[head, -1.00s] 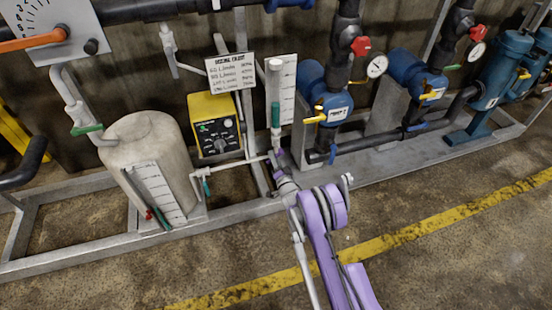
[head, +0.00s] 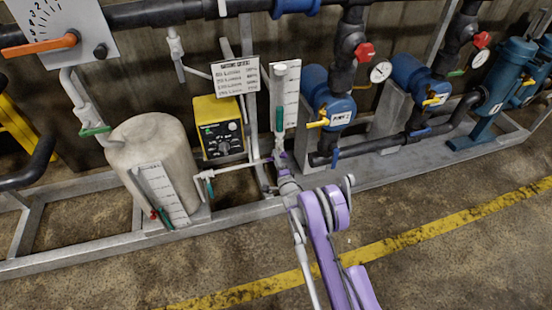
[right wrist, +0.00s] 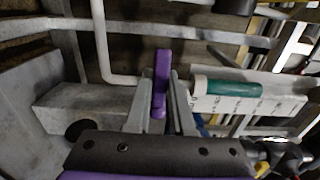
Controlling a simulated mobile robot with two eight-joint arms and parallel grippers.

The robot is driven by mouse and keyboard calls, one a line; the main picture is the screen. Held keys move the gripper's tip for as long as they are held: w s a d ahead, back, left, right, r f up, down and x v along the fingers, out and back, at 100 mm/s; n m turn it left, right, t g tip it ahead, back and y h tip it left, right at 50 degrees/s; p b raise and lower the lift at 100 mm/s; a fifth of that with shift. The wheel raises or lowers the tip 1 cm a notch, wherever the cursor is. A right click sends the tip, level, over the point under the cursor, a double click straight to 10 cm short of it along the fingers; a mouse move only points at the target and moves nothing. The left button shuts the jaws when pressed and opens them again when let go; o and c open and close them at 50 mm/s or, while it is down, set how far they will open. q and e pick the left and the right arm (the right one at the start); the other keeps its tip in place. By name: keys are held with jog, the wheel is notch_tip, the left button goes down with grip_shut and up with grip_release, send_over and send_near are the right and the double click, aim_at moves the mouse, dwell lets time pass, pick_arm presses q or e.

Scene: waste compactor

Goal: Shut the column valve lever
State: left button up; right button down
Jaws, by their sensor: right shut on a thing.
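The column (head: 279,85) is an upright tube with a green lower part beside a white scale plate (head: 292,95). The same green and white part shows at the right wrist view's right side (right wrist: 225,88). A purple lever (right wrist: 161,75) stands between the grey fingers of my right gripper (right wrist: 160,118), which is shut on it. In the head view my right gripper (head: 283,170) reaches the pipework under the column; the purple lever there (head: 280,159) is small and partly hidden by it. My left gripper is not in view.
A pale tank (head: 150,145) with a scale and a yellow pump box (head: 218,128) stand left of the column. Blue pumps (head: 325,97) with yellow and red handles stand right. A grey frame rail (head: 90,247) runs low in front. The floor beyond the yellow line is clear.

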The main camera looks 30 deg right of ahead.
dwell(0.4)
jog(key=c, duration=0.8)
grip_release()
jog(key=p+v, duration=0.1)
jog(key=v, duration=1)
jog(key=shift+a, duration=0.1)
jog(key=shift+w+r, duration=0.1)
